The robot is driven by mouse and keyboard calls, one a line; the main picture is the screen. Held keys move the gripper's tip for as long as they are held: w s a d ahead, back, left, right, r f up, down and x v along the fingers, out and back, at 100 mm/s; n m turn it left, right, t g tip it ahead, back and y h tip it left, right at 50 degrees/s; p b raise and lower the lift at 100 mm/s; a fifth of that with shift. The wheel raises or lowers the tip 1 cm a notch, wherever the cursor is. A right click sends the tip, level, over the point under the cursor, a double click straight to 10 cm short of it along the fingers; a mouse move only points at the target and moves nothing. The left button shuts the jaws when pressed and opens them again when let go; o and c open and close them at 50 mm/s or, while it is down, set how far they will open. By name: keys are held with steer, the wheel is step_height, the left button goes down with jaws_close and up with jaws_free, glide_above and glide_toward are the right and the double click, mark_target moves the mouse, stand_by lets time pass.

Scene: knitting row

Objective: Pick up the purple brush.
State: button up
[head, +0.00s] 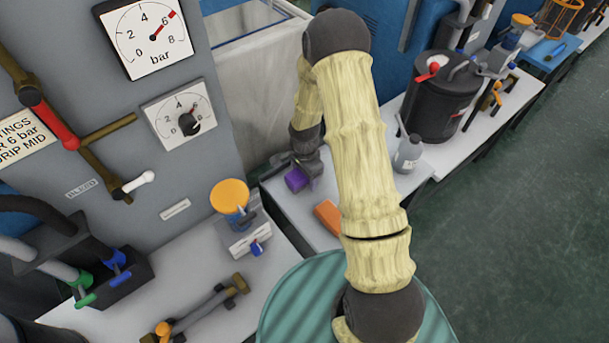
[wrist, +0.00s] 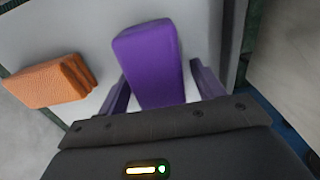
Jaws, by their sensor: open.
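The purple brush (wrist: 150,60) shows in the wrist view as a purple block on the pale bench top. Its near end is hidden behind my gripper's dark body. My gripper (wrist: 159,76) is open, with one finger on each side of the brush. A gap shows on the right; the left finger is close to the brush, and I cannot tell if it touches. In the head view the brush (head: 295,180) is a small purple patch at the end of my arm, and my gripper (head: 306,170) is right over it, partly hidden by the arm.
A grey bottle (head: 408,153) and a dark canister (head: 440,95) stand to the right. A gauge panel (head: 110,110) rises at left.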

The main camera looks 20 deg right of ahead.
steer(key=c, duration=1.1)
steer(key=shift+r, duration=0.15)
step_height(320, 180, up, 10)
steer(key=shift+f, duration=0.1)
steer(key=o, duration=0.5)
steer(key=shift+c, duration=0.2)
steer(key=c, duration=0.3)
